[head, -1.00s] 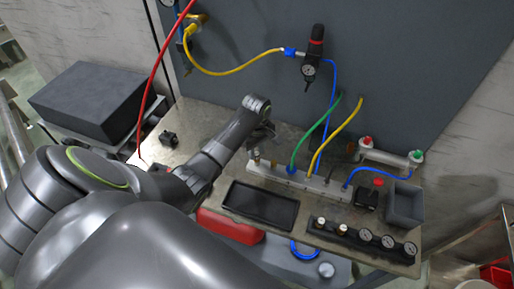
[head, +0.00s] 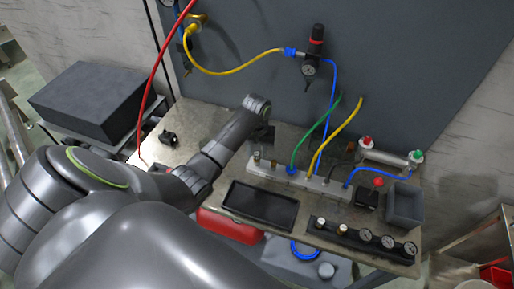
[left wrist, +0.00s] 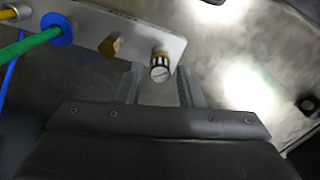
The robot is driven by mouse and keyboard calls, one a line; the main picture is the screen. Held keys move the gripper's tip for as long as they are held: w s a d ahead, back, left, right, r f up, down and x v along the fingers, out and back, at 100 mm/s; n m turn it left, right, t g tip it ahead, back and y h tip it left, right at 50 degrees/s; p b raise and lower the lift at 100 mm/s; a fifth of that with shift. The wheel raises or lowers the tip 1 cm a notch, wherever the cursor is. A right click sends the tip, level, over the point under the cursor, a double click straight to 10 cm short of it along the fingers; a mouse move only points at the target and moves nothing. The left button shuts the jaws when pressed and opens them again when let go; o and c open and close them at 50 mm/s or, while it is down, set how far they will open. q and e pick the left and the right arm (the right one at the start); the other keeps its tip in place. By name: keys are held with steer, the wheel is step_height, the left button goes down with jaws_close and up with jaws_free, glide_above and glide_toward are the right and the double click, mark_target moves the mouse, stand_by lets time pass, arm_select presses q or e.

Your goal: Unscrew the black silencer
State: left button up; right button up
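The silencer, with a ringed black-and-pale body, a slotted grey top and a brass base, sits at the end of the pale manifold bar (left wrist: 125,30). It shows in the left wrist view (left wrist: 160,68) and, small, at the bar's left end in the head view (head: 257,157). My left gripper (left wrist: 158,84) is open, its two fingers apart. The silencer appears in line with the gap, just ahead of the fingertips; I see no contact. In the head view my left gripper (head: 263,136) is above and behind the bar's left end. My right gripper is not in view.
A brass hex fitting (left wrist: 111,46) stands beside the silencer, then a blue fitting (left wrist: 57,29) with a green hose. A black tray (head: 260,205) and a gauge block (head: 365,235) lie in front of the bar. A grey bin (head: 405,205) is at right.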

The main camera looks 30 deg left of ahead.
arm_select(q)
steer(key=m, duration=0.4)
steer(key=shift+m, duration=0.3)
steer(key=m, duration=0.7)
steer(key=shift+m, duration=0.3)
steer(key=m, duration=0.4)
steer(key=shift+c, duration=0.4)
